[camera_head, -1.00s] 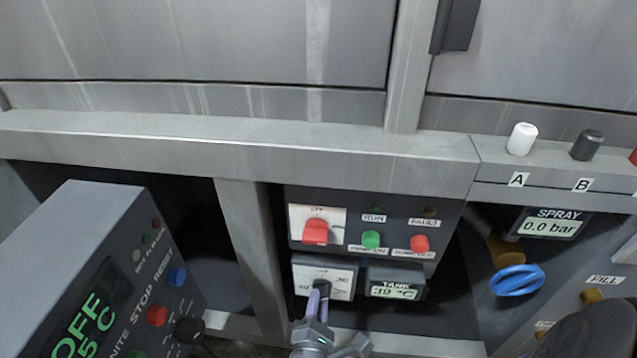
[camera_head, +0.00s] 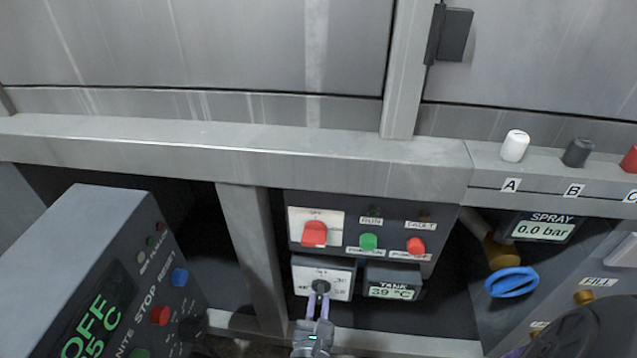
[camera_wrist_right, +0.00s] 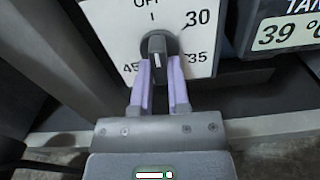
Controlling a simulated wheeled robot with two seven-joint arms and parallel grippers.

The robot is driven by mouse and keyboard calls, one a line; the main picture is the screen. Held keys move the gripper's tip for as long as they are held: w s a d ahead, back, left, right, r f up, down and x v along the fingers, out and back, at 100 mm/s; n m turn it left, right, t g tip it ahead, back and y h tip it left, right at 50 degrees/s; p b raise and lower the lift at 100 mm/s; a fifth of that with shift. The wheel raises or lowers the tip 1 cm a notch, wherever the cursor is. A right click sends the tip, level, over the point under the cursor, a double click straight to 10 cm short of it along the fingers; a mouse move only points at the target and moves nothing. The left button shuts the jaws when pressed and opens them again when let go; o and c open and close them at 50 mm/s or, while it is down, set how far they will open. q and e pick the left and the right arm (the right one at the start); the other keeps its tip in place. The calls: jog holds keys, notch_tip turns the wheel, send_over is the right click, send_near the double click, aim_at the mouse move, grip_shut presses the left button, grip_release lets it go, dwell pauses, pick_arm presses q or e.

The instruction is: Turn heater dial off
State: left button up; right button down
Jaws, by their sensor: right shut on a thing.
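The heater dial is a dark knob (camera_wrist_right: 157,46) on a white plate (camera_wrist_right: 113,30) marked OFF at the top, 30, 35 and 45. Its white pointer line stands close to upright, toward OFF. In the head view the dial (camera_head: 320,286) sits below the red switch. My right gripper (camera_wrist_right: 160,72) has its two purple fingers on either side of the knob, shut on it; it also shows in the head view (camera_head: 318,305). My left gripper is not in view.
The TANK display (camera_head: 391,292) reads 39 °C beside the dial. Above are a red rotary switch (camera_head: 314,234), a green button (camera_head: 368,242) and a red button (camera_head: 416,246). A grey control box (camera_head: 75,230) stands at left, a blue valve handle (camera_head: 513,282) at right.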

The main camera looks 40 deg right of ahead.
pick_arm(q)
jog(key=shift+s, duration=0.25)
pick_arm(e)
jog(key=shift+n, duration=0.4)
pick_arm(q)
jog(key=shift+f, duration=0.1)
pick_arm(e)
jog(key=c, duration=0.7)
grip_release()
jog(key=shift+o, duration=0.5)
